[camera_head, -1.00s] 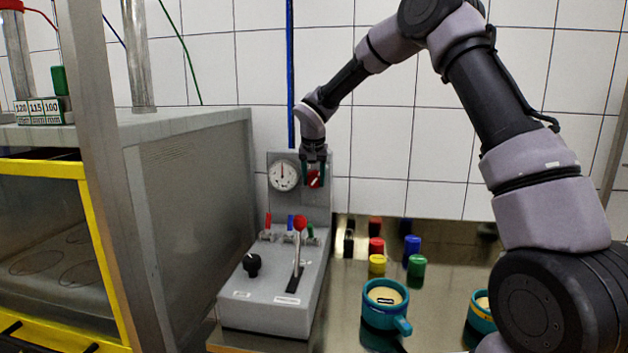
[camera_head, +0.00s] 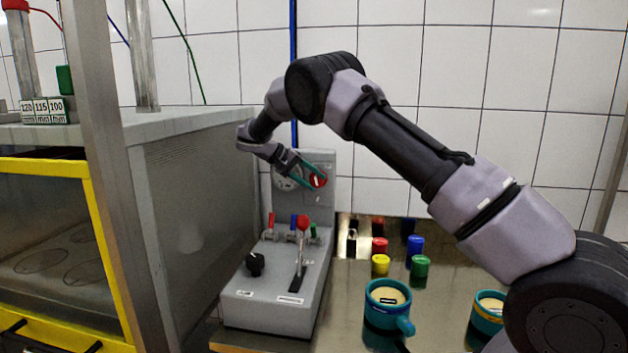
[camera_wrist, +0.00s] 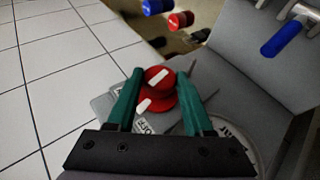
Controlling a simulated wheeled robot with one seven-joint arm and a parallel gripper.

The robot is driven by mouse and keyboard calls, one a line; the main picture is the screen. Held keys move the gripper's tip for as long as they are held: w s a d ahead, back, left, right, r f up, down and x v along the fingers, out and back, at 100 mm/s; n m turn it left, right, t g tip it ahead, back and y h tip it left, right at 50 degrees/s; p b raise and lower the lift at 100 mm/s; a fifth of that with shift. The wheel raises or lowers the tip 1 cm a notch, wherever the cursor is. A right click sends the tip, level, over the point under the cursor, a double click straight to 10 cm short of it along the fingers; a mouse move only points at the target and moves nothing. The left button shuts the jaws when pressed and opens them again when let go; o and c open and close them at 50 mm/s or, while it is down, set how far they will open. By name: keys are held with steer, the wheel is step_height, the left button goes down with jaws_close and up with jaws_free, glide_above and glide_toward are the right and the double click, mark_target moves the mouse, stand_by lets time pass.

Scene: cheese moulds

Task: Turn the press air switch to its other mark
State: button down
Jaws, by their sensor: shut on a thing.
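The press air switch is a red round knob (camera_head: 319,181) with a white bar, on the upright panel of the grey press console (camera_head: 265,312). My gripper (camera_head: 313,178) reaches it from the left, with its teal fingers tilted. In the wrist view the red knob (camera_wrist: 158,92) sits between the fingertips of my gripper (camera_wrist: 159,75), which are shut on it. White bars show on the red part. A plate with lettering, partly hidden, lies behind it; I cannot read clearly which mark the knob points at.
A round gauge (camera_head: 286,180) beside the switch is partly covered by my gripper. A red-topped lever (camera_head: 303,223), a black knob (camera_head: 255,264) and small coloured valves stand below. Coloured cylinders and teal mugs (camera_head: 388,302) are at right. A grey cabinet (camera_head: 195,200) stands close at left.

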steer(key=h, duration=0.2)
steer(key=n+h, duration=0.1)
steer(key=h, duration=0.2)
steer(key=shift+a+f+n+h, duration=0.2)
steer(key=shift+f+n+h, duration=0.1)
steer(key=shift+f, duration=0.1)
stand_by(0.4)
steer(key=shift+c, duration=1.5)
jaws_free()
